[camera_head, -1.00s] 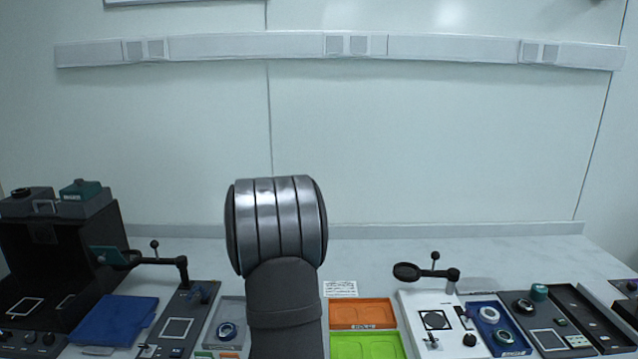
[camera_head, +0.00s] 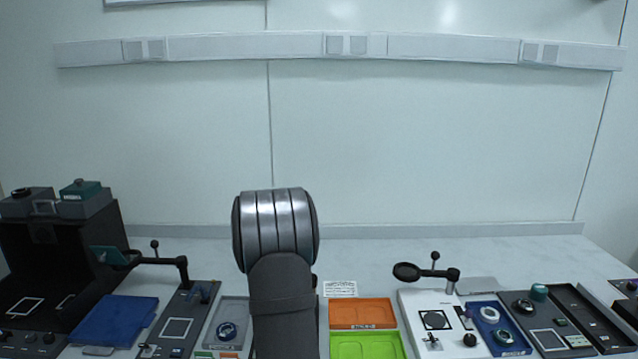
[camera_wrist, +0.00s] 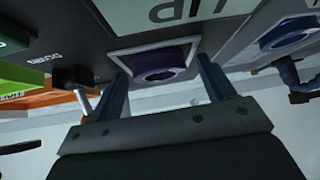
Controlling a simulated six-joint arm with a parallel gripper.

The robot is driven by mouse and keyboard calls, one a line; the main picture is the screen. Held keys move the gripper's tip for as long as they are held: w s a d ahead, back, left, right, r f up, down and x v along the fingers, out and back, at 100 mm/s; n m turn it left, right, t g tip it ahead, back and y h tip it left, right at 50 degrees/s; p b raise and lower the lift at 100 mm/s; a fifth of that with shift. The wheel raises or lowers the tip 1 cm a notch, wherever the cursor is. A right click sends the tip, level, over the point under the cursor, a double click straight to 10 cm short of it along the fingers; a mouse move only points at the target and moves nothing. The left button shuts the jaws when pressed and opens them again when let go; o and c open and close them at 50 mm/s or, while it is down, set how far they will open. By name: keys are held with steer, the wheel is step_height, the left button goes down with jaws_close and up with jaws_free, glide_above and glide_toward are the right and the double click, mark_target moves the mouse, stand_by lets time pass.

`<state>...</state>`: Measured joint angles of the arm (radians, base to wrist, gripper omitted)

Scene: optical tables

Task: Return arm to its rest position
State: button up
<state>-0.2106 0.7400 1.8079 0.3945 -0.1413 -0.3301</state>
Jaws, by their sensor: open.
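My arm (camera_head: 278,235) rises in the middle of the body camera view, with its grey-banded joint in front of the wall. In that view my gripper itself is hidden. In the wrist view my gripper (camera_wrist: 160,85) is open, its two fingers apart with nothing between them. Beyond the fingertips a purple ring-shaped part (camera_wrist: 160,62) sits in a white-framed square on a dark panel. I cannot tell how far it is from the fingers.
The bench's back strip is clear.

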steer(key=shift+s+r, duration=0.1)
steer(key=shift+r, duration=1.75)
steer(key=w+a+r+n+g+y, duration=0.1)
steer(key=w+a+r+n+y, duration=0.15)
steer(key=w+a+n, duration=0.35)
steer(key=w+a+r+n+g+y, duration=0.1)
steer(key=w+a+r+y, duration=0.2)
steer(key=a, duration=0.6)
steer(key=shift+n+g+h, duration=0.3)
steer(key=shift+h, duration=0.05)
steer(key=f, duration=0.6)
steer(key=w+f, duration=0.1)
steer(key=f, duration=0.3)
steer(key=shift+s+d, duration=0.1)
steer(key=shift+d, duration=0.05)
steer(key=shift+v, duration=1.7)
steer(key=shift+o, duration=0.3)
